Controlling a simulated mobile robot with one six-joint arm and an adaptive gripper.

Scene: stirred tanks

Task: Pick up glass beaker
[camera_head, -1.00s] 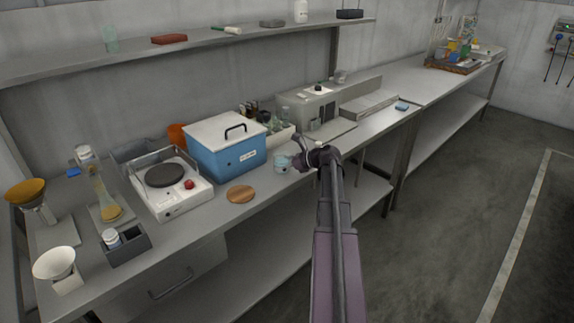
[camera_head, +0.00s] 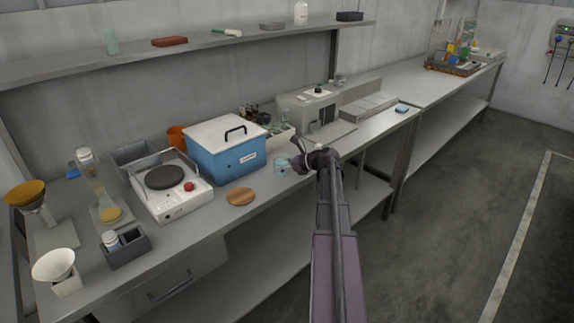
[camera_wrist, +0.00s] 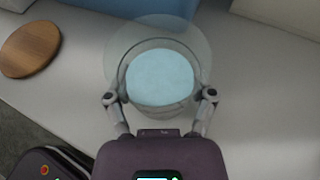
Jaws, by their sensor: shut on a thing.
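The glass beaker (camera_head: 282,165) stands on the bench in front of the blue box, near the front edge. It is clear, with pale blue contents. In the wrist view the beaker (camera_wrist: 160,80) sits between my gripper's two fingers, seen from above. My gripper (camera_head: 296,162) reaches it from the right in the head view. In the wrist view my gripper (camera_wrist: 160,92) is shut on the beaker, one finger against each side. The beaker looks upright. Whether its base touches the bench is hard to tell.
A blue box with a white lid (camera_head: 228,152) stands just behind the beaker. A round wooden disc (camera_head: 240,196) lies to its left, and a hot plate (camera_head: 170,184) stands farther left. A grey instrument (camera_head: 308,112) is behind to the right. Some bare bench lies around the beaker.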

